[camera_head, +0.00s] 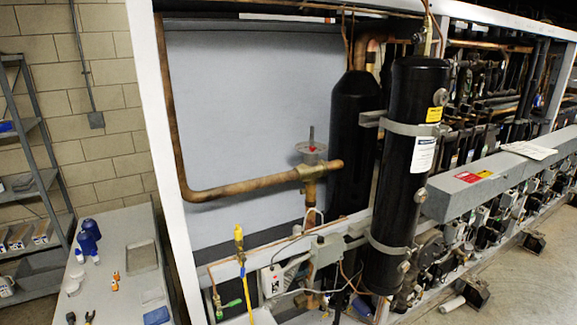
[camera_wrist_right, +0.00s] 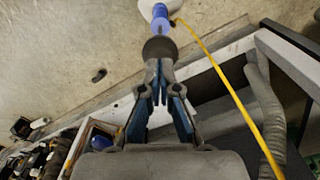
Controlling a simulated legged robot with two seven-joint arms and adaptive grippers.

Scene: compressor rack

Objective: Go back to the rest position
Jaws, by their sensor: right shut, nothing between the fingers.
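In the right wrist view my right gripper (camera_wrist_right: 158,85) is shut, its fingertips close together with nothing between them. A blue-and-white tool with a dark round end (camera_wrist_right: 158,48) shows just past the fingertips; I cannot tell how far beyond them it is. Neither gripper shows in the head view. The compressor rack (camera_head: 152,110) fills the middle and right of that view, with its copper pipe (camera_head: 240,187) and black upright cylinder (camera_head: 408,170).
A yellow hose (camera_wrist_right: 225,80) runs beside the right gripper. A grey table (camera_head: 125,235) with blue bottles (camera_head: 90,230), a tray (camera_head: 143,256) and small tools stands at left. Metal shelves (camera_head: 45,180) are by the brick wall.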

